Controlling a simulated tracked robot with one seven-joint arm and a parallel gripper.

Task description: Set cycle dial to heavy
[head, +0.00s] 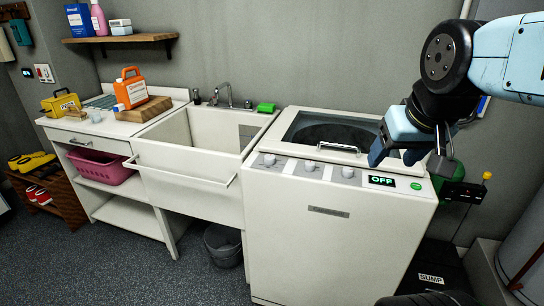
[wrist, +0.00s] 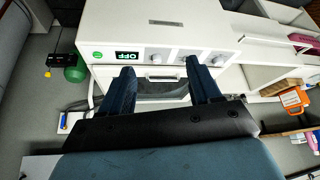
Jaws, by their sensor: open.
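The white top-loading washer (head: 325,240) stands at the centre right in the head view. Its front panel carries three round white dials: a left dial (head: 269,159), a middle dial (head: 309,165) and a right dial (head: 347,172). Any dial labels are too small to read. A display (head: 381,181) reads OFF, with a green button (head: 416,186) to its right. My gripper (head: 408,160) hangs over the washer's right end, apart from the dials. In the wrist view my gripper (wrist: 162,82) is open and empty, and the upside-down panel (wrist: 165,57) lies beyond its fingers.
The washer lid (head: 335,133) is shut, with a raised handle (head: 338,147). A white sink (head: 195,165) with a front rail adjoins on the left. A black box marked SUMP (head: 431,278) stands on the floor at right.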

